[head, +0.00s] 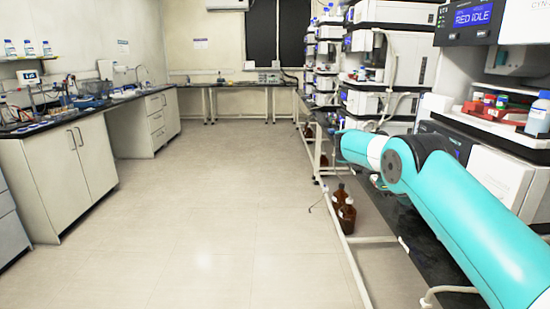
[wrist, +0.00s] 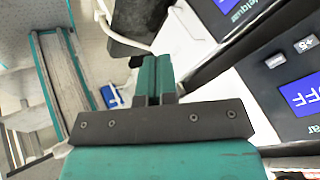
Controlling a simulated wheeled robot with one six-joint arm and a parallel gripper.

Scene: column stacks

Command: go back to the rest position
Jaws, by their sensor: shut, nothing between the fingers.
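My gripper (wrist: 154,80) shows in the wrist view, its two teal fingers together with nothing between them. It is close to white instrument fronts with blue screens, one reading "OFF" (wrist: 303,97). In the head view my teal arm reaches from the lower right toward the stacks on the right; the gripper itself is hidden there.
Stacked white instruments (head: 380,60) line the right-hand bench, one with a "RED IDLE" screen (head: 472,18). Brown bottles (head: 346,216) stand below it. Cabinets (head: 70,165) stand left. The middle floor (head: 220,210) is clear.

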